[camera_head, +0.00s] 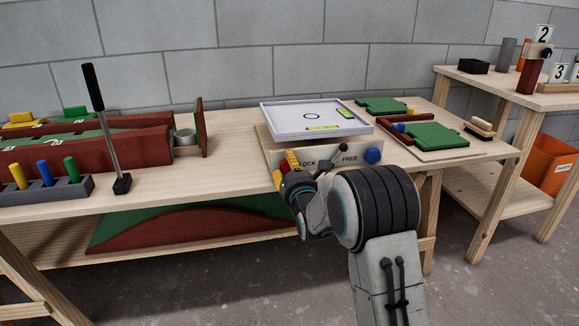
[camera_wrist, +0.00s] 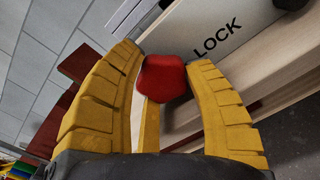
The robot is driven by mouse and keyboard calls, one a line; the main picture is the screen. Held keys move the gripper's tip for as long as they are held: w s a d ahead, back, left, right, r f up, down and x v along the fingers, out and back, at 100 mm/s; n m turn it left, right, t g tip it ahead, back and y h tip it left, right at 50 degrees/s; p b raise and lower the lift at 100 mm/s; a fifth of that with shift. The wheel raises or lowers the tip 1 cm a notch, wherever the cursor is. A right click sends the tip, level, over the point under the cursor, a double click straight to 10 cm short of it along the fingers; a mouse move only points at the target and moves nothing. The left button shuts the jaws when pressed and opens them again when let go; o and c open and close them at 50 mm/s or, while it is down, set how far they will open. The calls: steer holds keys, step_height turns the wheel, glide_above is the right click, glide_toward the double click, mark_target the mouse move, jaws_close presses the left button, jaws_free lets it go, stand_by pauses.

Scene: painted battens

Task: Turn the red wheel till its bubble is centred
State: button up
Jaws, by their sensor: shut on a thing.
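The red wheel (camera_wrist: 163,77) sits on the front of a pale box, left of the word LOCK. My gripper (camera_wrist: 163,62) has its yellow fingers on both sides of the wheel and is shut on it. In the head view my gripper (camera_head: 291,160) hides most of the wheel. A white-rimmed tray (camera_head: 283,120) with a small ring mark lies on top of the box. A yellow-green vial (camera_head: 322,128) lies along its front edge and another vial (camera_head: 345,113) at its right. The bubbles are too small to place.
A dark lever (camera_head: 333,158) points up right towards FREE. A blue wheel (camera_head: 373,156) is at the box's right end. A black-handled club (camera_head: 106,120) and a peg block (camera_head: 45,187) stand left. Green pieces (camera_head: 437,136) lie on a board at right.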

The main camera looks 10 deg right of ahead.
steer(key=shift+d+r, duration=0.2)
steer(key=shift+r, duration=0.05)
steer(key=shift+c, duration=0.3)
steer(key=shift+r+n, duration=0.1)
steer(key=shift+n, duration=0.6)
steer(key=o, duration=0.8)
steer(key=shift+d+r, duration=0.1)
steer(key=o, duration=0.3)
steer(key=shift+o, duration=0.2)
steer(key=shift+f, duration=0.2)
steer(key=shift+f, duration=0.1)
